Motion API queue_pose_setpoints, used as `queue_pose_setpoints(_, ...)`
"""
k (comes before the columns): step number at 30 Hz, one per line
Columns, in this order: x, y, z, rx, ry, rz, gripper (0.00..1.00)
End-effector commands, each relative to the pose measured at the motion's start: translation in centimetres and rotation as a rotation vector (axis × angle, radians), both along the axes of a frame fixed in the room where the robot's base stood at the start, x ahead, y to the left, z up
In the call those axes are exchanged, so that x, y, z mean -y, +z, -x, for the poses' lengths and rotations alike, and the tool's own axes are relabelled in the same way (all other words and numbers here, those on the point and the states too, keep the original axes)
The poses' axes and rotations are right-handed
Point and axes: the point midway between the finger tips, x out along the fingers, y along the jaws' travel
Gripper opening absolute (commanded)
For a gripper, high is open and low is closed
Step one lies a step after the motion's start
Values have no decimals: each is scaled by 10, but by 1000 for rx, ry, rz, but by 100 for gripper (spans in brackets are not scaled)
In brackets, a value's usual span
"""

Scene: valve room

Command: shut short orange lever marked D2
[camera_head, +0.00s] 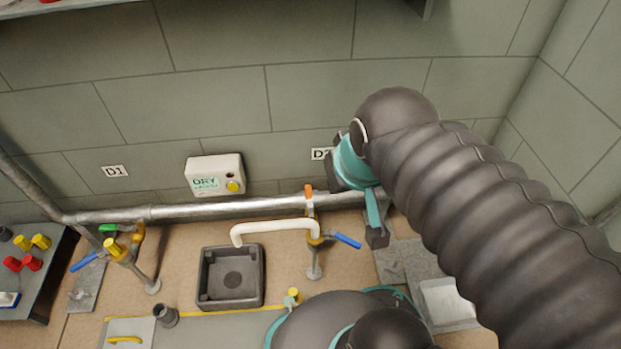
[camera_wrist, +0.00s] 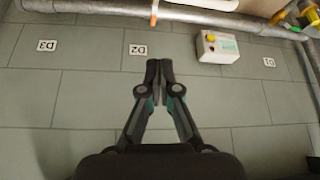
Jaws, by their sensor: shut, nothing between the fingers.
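The short orange lever (camera_head: 309,191) stands upright at the wall pipe, just below the D2 label (camera_head: 317,154), which my arm partly covers.
A white spout (camera_head: 275,227) and a blue lever (camera_head: 347,240) are close below the orange lever. The metal pipe (camera_head: 230,208) runs along the wall. A DRY box (camera_head: 215,174) is on the wall to the left. A dark square basin (camera_head: 231,277) sits below.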

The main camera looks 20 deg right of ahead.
Motion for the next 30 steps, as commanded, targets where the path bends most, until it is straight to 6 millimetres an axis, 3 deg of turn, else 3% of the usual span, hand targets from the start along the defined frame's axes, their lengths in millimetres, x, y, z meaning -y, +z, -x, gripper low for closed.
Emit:
queue_pose_setpoints(8,0,-1,-1,-2,2,1,0)
queue_pose_setpoints(14,0,-3,-21,-50,54,37,0)
queue_pose_setpoints(22,-3,-5,-80,-179,250,168,0)
queue_pose_setpoints(30,-14,-30,-143,-313,477,295,0)
